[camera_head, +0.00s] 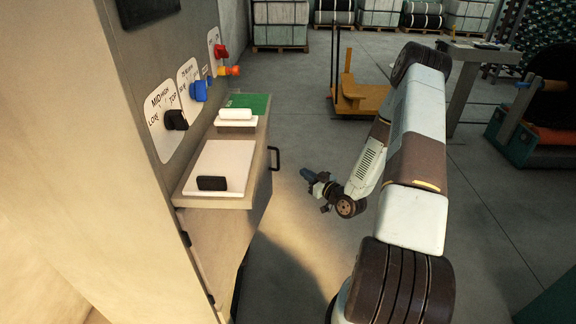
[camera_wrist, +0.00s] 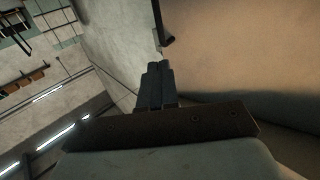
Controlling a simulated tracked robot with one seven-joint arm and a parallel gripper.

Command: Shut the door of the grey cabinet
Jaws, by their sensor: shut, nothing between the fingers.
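The grey cabinet (camera_head: 222,252) stands at the left in the head view, under a pale worktop. Its door (camera_head: 260,197) carries a black bar handle (camera_head: 275,157) near the worktop's right end. How far the door stands open is hard to tell. My gripper (camera_head: 306,173) is to the right of the handle, apart from it. In the wrist view my gripper (camera_wrist: 158,70) has its dark fingers together and empty. A black bar, apparently the handle (camera_wrist: 167,42), is just beyond the fingertips, beside a broad tan surface at the right. Contact cannot be told.
Above the worktop is a panel with black, blue and red knobs (camera_head: 198,91). A white block (camera_head: 236,114) and a white board with a black item (camera_head: 212,184) lie on the worktop. A yellow trolley (camera_head: 362,97) stands further back. Grey floor (camera_head: 300,240) is clear beside the cabinet.

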